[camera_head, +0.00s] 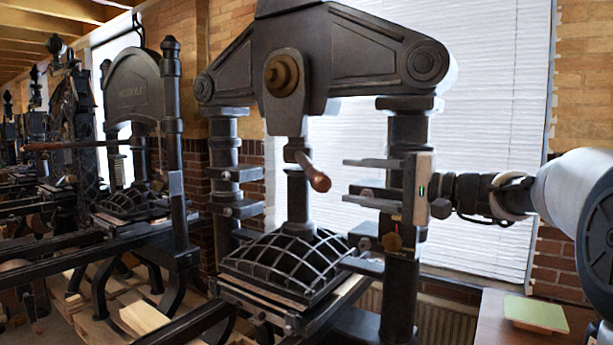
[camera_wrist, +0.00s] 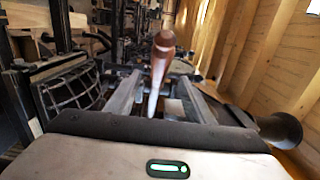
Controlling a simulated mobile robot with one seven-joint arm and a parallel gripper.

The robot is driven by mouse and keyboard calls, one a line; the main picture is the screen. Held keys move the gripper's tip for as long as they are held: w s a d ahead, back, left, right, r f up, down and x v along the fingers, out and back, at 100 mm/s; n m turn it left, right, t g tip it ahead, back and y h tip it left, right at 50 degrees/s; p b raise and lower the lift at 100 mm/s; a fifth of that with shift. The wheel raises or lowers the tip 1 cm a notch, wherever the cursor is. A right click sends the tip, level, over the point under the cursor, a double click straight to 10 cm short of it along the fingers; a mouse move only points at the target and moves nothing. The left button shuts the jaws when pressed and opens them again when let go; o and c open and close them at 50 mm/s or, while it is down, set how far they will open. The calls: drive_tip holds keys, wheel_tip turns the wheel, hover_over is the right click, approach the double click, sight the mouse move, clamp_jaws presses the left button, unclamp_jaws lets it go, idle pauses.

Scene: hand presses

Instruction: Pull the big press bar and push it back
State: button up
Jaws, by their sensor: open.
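The big press (camera_head: 300,70) is black and stands in the middle of the head view. Its bar, a short lever with a reddish-brown wooden grip (camera_head: 318,180), sticks out from the central column below the brass boss. My gripper (camera_head: 348,180) is open, level with the grip and just to its right, fingers pointing left, one above the other. In the head view a small gap shows between fingertips and grip. In the wrist view the bar (camera_wrist: 162,52) stands in line with the space between my two fingers (camera_wrist: 160,82), its pale shaft running down between them. Nothing is held.
The press's right column (camera_head: 405,140) is close behind my gripper. A ribbed black platen (camera_head: 285,262) lies below the bar. More presses (camera_head: 140,130) stand at left. A table with a green-topped block (camera_head: 535,314) is at lower right. A white blind (camera_head: 480,120) hangs behind.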

sight(307, 165)
drive_tip(key=p+x, duration=0.1)
drive_tip(key=x, duration=1.2)
drive_tip(key=shift+a+p, duration=0.25)
drive_tip(key=shift+p, duration=0.05)
drive_tip(key=shift+w, duration=0.15)
clamp_jaws()
